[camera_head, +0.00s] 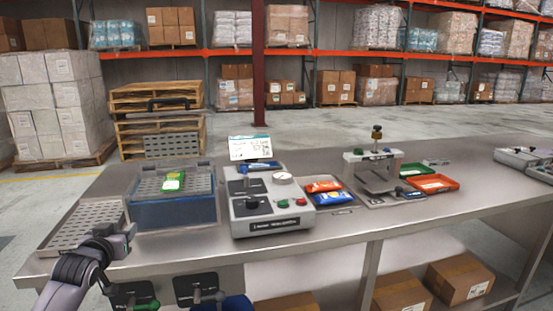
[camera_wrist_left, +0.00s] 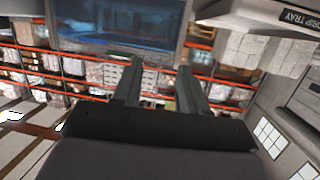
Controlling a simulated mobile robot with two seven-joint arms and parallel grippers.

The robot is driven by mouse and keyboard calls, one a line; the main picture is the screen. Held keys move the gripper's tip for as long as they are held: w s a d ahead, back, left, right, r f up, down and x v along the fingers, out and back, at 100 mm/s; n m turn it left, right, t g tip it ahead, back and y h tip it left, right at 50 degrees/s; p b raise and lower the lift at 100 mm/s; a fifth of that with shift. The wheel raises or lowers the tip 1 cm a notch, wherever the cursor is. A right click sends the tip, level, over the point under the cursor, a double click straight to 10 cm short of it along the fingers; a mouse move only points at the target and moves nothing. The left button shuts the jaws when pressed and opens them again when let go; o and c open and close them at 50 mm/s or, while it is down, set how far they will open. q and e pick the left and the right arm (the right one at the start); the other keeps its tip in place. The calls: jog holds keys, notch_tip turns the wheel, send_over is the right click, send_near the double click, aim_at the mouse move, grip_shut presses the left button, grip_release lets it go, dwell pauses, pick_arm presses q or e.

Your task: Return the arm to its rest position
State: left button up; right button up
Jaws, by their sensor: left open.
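My left gripper (camera_head: 124,236) is at the front left of the steel table in the head view, over the edge of a perforated tray (camera_head: 84,226). In the left wrist view its two fingers (camera_wrist_left: 158,85) are apart with nothing held between them. My left arm comes in from the lower left. My right gripper is not in either view.
A blue bin (camera_head: 172,214) with a green packet (camera_head: 172,181) on its grate stands right of the gripper. A grey weigher (camera_head: 268,206), red and blue packets (camera_head: 332,198), a press stand (camera_head: 372,170) and orange and green trays (camera_head: 432,184) stand farther right. Cartons (camera_head: 461,280) lie below.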

pick_arm(q)
notch_tip(320, 180, up, 4)
jog(key=m+t, duration=0.3)
jog(key=m, duration=0.1)
jog(key=s+d+f+g+h, duration=0.1)
jog(key=s+d+f+g, duration=0.1)
jog(key=s+d+f, duration=0.6)
jog(key=s+d+f+g+h, duration=0.2)
jog(key=s+f, duration=0.4)
jog(key=f, duration=0.6)
jog(key=s+d+f+g, duration=0.2)
jog(key=s+f, duration=0.3)
jog(key=s, duration=0.6)
jog(key=s+d+f+g+h, duration=0.1)
jog(key=s+d+f, duration=0.3)
jog(key=s, duration=0.8)
jog(key=shift+s+d+f+g, duration=0.25)
jog(key=shift+d+f+g, duration=0.15)
jog(key=shift+d, duration=0.35)
